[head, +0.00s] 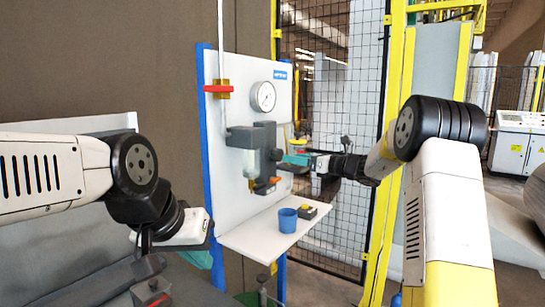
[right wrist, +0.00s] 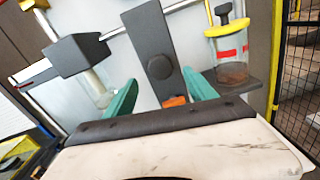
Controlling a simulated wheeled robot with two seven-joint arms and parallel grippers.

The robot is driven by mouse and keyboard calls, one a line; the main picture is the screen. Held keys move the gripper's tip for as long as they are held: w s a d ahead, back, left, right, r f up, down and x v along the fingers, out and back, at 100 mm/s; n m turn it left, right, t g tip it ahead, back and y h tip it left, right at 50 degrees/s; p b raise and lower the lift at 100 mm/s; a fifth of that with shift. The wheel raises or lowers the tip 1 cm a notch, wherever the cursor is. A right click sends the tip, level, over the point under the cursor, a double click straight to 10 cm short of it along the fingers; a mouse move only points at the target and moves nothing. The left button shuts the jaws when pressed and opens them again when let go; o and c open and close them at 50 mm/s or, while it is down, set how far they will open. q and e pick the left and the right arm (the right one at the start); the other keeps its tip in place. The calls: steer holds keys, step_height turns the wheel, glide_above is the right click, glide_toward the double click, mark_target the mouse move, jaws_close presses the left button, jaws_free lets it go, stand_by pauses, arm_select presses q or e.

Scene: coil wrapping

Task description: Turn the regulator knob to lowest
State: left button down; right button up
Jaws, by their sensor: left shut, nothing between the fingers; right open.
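The grey regulator unit (head: 255,135) is fixed to the white panel, with a clear bowl under it. In the right wrist view a dark round knob (right wrist: 164,68) sits on a dark grey block. I cannot read its setting. My right gripper (head: 290,160) is open, at the right side of the unit. In the right wrist view its green fingers (right wrist: 161,96) stand apart, with the block seen between them and nothing gripped. My left gripper (head: 199,260) is shut and empty, low at the left, its teal fingers partly hidden.
A round gauge (head: 263,97) and a red valve handle (head: 218,88) are above the unit. An orange lever (head: 273,181) is below it. A blue cup (head: 288,220) and a yellow-button box (head: 308,211) stand on the white shelf (head: 250,238). A mesh fence (head: 335,90) stands behind.

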mark_target(280, 155)
steer(key=x, duration=0.7)
steer(key=shift+w+a, duration=0.25)
steer(key=shift+w, duration=0.05)
steer(key=shift+c, duration=0.5)
steer(key=c, duration=1.3)
